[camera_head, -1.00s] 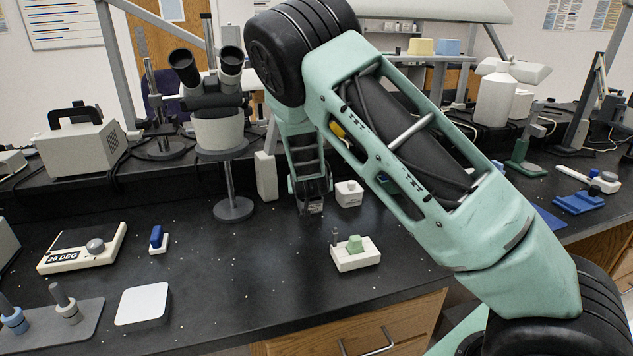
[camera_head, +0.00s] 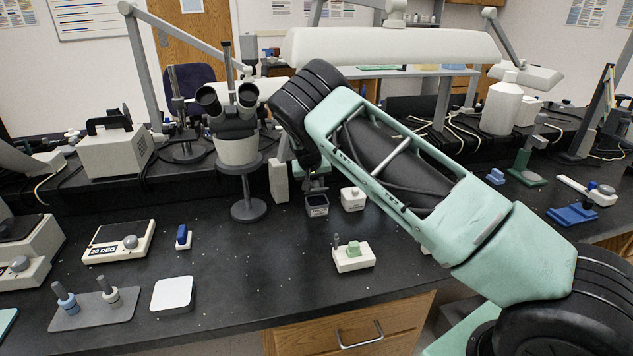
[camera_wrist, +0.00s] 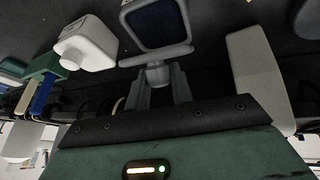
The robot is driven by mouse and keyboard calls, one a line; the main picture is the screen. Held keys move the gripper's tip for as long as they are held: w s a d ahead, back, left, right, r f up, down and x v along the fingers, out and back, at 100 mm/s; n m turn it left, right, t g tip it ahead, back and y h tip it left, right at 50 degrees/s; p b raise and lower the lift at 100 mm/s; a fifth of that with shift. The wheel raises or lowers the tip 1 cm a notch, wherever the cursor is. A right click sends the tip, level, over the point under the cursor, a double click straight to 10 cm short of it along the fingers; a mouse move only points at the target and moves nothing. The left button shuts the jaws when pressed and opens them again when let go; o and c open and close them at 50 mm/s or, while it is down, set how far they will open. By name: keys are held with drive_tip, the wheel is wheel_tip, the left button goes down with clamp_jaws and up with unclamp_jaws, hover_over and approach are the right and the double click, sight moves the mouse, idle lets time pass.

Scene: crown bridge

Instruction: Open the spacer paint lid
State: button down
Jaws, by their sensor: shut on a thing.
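The small grey spacer paint pot (camera_head: 317,206) stands on the black bench, with a pale label on its front that is too small to read surely. In the wrist view the pot (camera_wrist: 153,22) shows a dark inside framed by a grey rim. The grey lid (camera_wrist: 155,58) is tilted up at the pot's near edge; I cannot tell whether it still touches the pot there. My gripper (camera_wrist: 160,84) is shut on the lid's round knob. In the head view my gripper (camera_head: 314,180) is just above and behind the pot, partly hidden by my arm.
A white pot (camera_head: 353,199) stands close right of the spacer pot, and an upright pale block (camera_head: 279,181) close left. The microscope (camera_head: 238,140) stands further left. A white holder with a green block (camera_head: 353,257) is in front.

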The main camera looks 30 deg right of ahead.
idle(0.3)
drive_tip(key=c, duration=1.2)
unclamp_jaws()
drive_tip(key=shift+r, duration=0.1)
drive_tip(key=shift+a+r+b, duration=0.2)
drive_tip(key=shift+r+b, duration=0.05)
drive_tip(key=shift+b, duration=0.1)
drive_tip(key=s+a+b, duration=0.2)
drive_tip(key=s+a, duration=0.6)
drive_tip(key=shift+s+a+r, duration=0.2)
drive_tip(key=shift+s+a, duration=0.1)
